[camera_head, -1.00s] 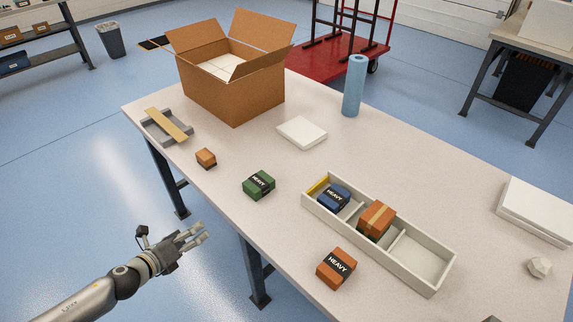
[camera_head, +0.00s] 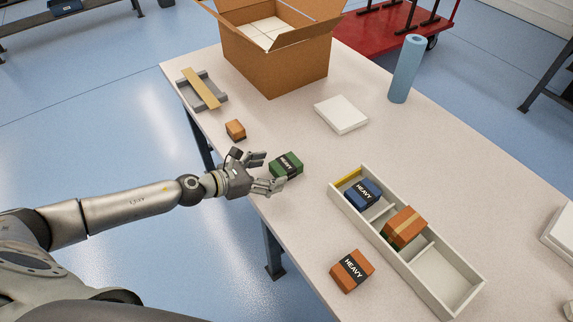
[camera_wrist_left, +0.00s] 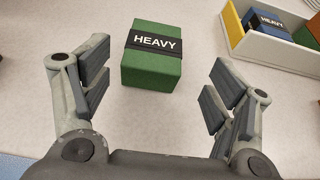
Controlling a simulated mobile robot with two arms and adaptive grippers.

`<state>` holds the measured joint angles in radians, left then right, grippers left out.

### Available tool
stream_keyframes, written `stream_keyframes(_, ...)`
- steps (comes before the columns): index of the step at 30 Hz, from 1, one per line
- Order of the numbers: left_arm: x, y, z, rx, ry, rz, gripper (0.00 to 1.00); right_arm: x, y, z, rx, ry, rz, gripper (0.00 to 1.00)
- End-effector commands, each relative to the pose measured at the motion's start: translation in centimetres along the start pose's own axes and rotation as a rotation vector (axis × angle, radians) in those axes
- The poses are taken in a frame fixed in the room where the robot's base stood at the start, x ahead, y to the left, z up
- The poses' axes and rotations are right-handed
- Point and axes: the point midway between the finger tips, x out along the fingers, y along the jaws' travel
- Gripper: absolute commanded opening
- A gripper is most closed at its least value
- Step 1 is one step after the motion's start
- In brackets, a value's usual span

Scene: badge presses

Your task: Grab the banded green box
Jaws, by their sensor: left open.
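The green box (camera_head: 287,165) with a black band reading HEAVY sits on the table near its left edge. My left gripper (camera_head: 268,171) is open, with its fingers pointing at the box from the left. In the left wrist view the green box (camera_wrist_left: 152,55) lies ahead, between the lines of the two spread fingers and beyond their tips. The left gripper (camera_wrist_left: 160,88) holds nothing, and no contact with the box shows. My right gripper is not in view.
A white divided tray (camera_head: 457,300) holds a blue HEAVY box (camera_head: 363,193) and an orange box (camera_head: 404,226). An orange HEAVY box (camera_head: 352,270) sits in front. A small orange box (camera_head: 235,130) is beside the gripper. A cardboard carton (camera_head: 285,65) stands behind.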

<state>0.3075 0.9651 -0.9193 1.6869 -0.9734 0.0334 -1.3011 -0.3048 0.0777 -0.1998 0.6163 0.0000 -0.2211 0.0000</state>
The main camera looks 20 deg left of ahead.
Motion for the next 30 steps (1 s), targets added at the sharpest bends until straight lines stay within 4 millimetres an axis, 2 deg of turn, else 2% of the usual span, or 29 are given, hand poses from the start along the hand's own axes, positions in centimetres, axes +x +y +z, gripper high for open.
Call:
stream_keyframes(5, 1.1, 0.2, 0.3, -0.001, -0.001, -0.001, 0.8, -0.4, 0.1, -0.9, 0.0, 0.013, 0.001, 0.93)
stream_keyframes(15, 4.9, 0.7, 0.5, -0.003, 0.0, -0.001, 0.8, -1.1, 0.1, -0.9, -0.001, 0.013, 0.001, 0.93)
stream_keyframes(25, 5.3, 0.8, 0.4, -0.001, 0.001, 0.0, 0.8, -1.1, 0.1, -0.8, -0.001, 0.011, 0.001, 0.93)
stream_keyframes(30, 5.3, 0.8, 0.4, -0.001, 0.001, 0.0, 0.58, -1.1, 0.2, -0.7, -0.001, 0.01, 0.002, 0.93)
